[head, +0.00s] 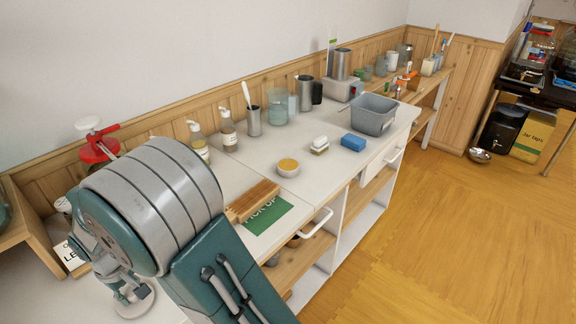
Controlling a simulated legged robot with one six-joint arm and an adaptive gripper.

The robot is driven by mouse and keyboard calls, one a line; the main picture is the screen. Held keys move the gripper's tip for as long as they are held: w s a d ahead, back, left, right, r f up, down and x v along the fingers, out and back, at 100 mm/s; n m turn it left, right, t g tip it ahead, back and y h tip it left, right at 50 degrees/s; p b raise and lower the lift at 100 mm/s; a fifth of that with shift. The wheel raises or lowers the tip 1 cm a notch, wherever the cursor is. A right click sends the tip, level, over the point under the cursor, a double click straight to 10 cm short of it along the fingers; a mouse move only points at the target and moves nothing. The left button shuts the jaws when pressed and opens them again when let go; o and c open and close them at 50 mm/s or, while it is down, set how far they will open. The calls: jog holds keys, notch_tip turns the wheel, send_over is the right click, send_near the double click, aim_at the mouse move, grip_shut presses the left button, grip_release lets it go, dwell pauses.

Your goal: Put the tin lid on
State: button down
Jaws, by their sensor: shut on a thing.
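My gripper (124,287) is at the lower left, pointing down over the white worktop, partly behind my own arm. It is shut on a pale round disc with a grey rim, which looks like the tin lid (135,304). The fingertips are small here, and the exact grip is hard to see. I cannot pick out the lid's tin for sure; my arm hides much of the worktop around the gripper. A small round pot with yellow-orange contents (288,167) stands open further along the counter.
A wooden block (252,200) and a green card (266,215) lie right of my arm. Pump bottles (228,130), a steel cup (254,121), a blue sponge (353,142) and a grey tub (374,115) stand further along. A red piece with a white knob (97,146) rises behind my arm.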

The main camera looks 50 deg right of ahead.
jog(key=shift+r, duration=3.45)
